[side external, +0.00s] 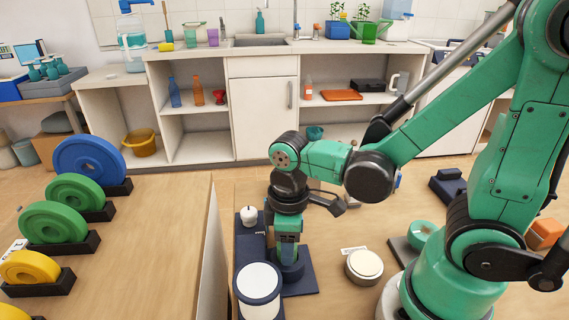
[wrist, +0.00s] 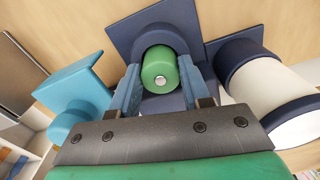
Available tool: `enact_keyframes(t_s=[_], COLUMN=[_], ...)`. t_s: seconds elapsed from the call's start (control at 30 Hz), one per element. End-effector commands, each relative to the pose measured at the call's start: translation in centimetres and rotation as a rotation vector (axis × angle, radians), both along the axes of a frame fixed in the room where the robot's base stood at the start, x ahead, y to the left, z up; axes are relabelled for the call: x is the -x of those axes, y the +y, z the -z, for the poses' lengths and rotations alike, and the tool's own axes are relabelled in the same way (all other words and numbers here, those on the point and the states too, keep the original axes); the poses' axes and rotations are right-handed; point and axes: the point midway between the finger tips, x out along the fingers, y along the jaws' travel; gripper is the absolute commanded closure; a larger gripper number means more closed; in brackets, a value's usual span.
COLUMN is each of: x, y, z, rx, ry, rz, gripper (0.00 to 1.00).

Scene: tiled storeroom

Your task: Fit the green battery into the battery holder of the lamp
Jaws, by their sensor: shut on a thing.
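The green battery (wrist: 158,72) shows in the wrist view with its round end and silver terminal towards the camera. My gripper (wrist: 160,88) is shut on it, with a blue finger on each side; the gripper also shows in the side view (side external: 287,250), pointing down. The navy battery holder (wrist: 180,38) has a rounded collar around the battery's far side and a square plate. In the side view the holder (side external: 302,280) is directly under my fingers. How deep the battery sits is hidden. A white cylinder with navy rims (side external: 258,292), apparently the lamp, stands beside the holder.
A white-knobbed navy block (side external: 249,216) stands behind the holder. A round cream-topped disc (side external: 364,265) lies to the right. Blue, green and yellow discs (side external: 90,165) stand in dark racks on the left table. A teal object (wrist: 75,100) is left in the wrist view.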

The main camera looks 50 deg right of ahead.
Motion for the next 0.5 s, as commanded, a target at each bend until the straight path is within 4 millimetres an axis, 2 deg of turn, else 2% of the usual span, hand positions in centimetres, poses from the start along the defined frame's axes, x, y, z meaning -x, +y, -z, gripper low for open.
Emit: enact_keyframes(t_s=[0.4, 0.43, 0.47, 0.5], x=[-0.01, 0.0, 0.01, 0.01], y=[0.01, 0.0, -0.01, -0.01], z=[0.41, 0.46, 0.43, 0.43], rx=[0.0, 0.0, 0.0, 0.0], ry=[0.0, 0.0, 0.0, 0.0], rz=[0.0, 0.0, 0.0, 0.0], gripper=[1.0, 0.55, 0.47, 0.45])
